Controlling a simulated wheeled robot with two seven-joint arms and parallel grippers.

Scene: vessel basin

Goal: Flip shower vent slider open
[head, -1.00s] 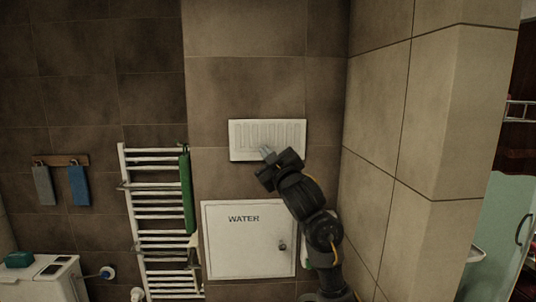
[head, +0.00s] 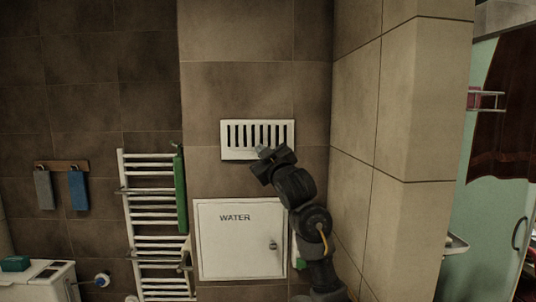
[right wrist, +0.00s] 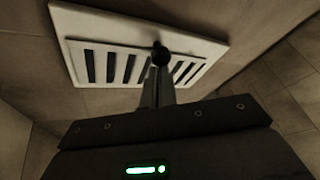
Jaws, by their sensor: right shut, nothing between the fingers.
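The white rectangular shower vent (head: 225,141) is on the brown tiled wall, above the water hatch. Its slots show dark, so the slats stand open. My left gripper is not in view.
A white hatch marked WATER (head: 238,255) is below the vent. A white towel rail (head: 127,210) with a green towel (head: 180,190) stands to the left. A tiled wall corner (head: 400,120) juts out close on the right of my arm.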

